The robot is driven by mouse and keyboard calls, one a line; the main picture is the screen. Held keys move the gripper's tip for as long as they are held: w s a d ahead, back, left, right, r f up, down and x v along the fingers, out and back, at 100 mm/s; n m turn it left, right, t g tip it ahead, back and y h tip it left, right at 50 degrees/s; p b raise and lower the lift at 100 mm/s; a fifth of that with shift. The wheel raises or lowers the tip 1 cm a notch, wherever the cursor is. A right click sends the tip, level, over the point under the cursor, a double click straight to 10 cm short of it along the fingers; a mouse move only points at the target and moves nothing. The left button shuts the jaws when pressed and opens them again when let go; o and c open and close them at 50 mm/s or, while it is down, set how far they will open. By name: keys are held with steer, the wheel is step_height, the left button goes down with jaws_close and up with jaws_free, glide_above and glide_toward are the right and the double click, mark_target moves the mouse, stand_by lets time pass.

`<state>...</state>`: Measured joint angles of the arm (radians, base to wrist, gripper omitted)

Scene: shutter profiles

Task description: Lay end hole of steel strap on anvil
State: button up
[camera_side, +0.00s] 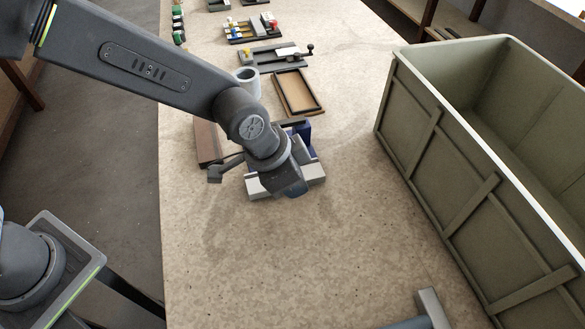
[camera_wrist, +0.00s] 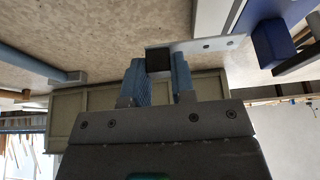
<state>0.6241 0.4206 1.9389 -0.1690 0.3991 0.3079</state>
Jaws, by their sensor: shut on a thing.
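The steel strap (camera_wrist: 218,45) is a flat, pale grey bar with small dark holes. In the wrist view it runs right from between my gripper's blue fingers (camera_wrist: 159,78), which are shut on it. In the side view my gripper (camera_side: 295,191) is low over the table beside a light grey bar-like piece (camera_side: 262,187); the strap cannot be told apart there. The strap's free end lies close to a blue block (camera_wrist: 272,43) in the wrist view; I cannot tell whether they touch. A blue body (camera_side: 304,131) also shows behind my wrist in the side view. I cannot single out the anvil.
A large green crate (camera_side: 408,120) stands at the right. A hammer (camera_side: 432,308) lies at the front edge of the side view. A brown tray (camera_side: 319,110), a grey cup (camera_side: 246,77) and small fixtures (camera_side: 262,58) stand behind.

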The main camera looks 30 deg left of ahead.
steer(key=shift+f, duration=2)
steer(key=shift+w+a+r, duration=0.15)
steer(key=shift+w+a, duration=2.85)
steer(key=shift+f, duration=0.35)
steer(key=o, duration=1)
